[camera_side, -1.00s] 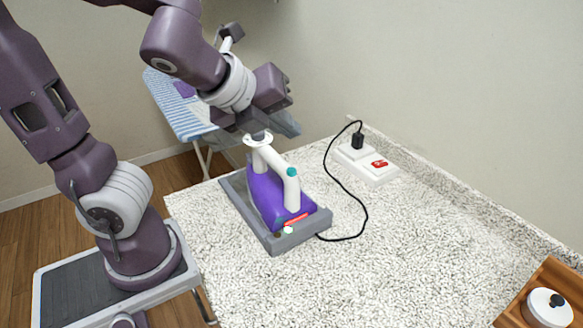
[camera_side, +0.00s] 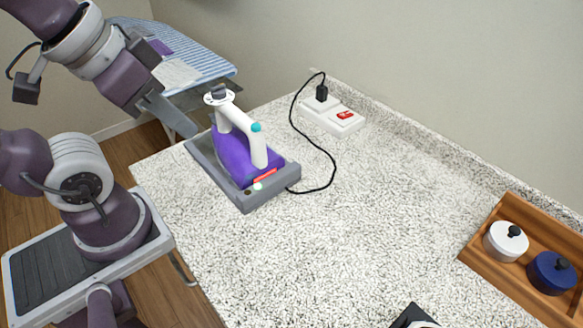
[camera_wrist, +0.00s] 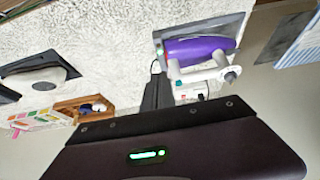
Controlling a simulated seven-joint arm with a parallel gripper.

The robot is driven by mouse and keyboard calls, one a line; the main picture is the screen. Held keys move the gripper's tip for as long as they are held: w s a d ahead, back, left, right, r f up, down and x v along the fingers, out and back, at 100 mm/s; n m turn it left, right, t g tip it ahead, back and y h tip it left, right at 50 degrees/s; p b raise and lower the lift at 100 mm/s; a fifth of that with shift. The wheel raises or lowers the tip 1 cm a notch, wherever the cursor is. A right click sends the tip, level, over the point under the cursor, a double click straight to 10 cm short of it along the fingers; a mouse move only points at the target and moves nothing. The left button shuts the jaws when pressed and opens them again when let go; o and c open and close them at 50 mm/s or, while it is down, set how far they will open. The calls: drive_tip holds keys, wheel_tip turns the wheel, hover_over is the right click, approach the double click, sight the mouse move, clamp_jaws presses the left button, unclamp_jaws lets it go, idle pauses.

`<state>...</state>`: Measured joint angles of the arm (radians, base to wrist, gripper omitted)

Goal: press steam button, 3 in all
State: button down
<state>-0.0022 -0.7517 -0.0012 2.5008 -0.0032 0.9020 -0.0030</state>
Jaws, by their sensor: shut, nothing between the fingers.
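The purple iron (camera_side: 233,155) stands in a grey tray-like base (camera_side: 238,203) on the speckled counter. Its white handle (camera_side: 240,130) has a teal button (camera_side: 256,127) at the front end and a grey knob on a white disc (camera_side: 219,92) at the rear end. My gripper (camera_side: 186,130) is shut and empty, left of the iron, with its fingers pointing down toward the right and apart from the handle. In the wrist view, the iron (camera_wrist: 197,48) lies beyond my dark finger (camera_wrist: 157,92), and the knob (camera_wrist: 232,73) shows clearly.
A black cord runs from the base to a white power strip (camera_side: 318,119) with a red switch (camera_side: 345,115). A wooden tray (camera_side: 487,277) with white and blue jars stands at the right. A striped ironing board (camera_side: 205,57) is behind. The counter's middle is clear.

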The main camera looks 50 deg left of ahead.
drive_tip(key=w+r+m+g+y, duration=0.1)
drive_tip(key=w+r+m+g, duration=0.2)
drive_tip(key=w+r+m, duration=0.5)
drive_tip(key=m+g+y, duration=0.1)
drive_tip(key=m+g, duration=0.1)
drive_tip(key=m, duration=0.8)
hover_over(256, 124)
drive_tip(key=d, duration=0.4)
drive_tip(key=shift+s+a+f, duration=0.15)
drive_tip(key=shift+s+f, duration=0.15)
drive_tip(key=shift+s, duration=0.1)
drive_tip(key=a+f, duration=0.1)
drive_tip(key=f, duration=0.3)
drive_tip(key=a+f, duration=0.1)
drive_tip(key=f, duration=0.4)
drive_tip(key=a+f, duration=0.1)
drive_tip(key=f, duration=0.3)
drive_tip(key=shift+w+f, duration=0.25)
drive_tip(key=shift+f, duration=0.1)
drive_tip(key=shift+f, duration=0.1)
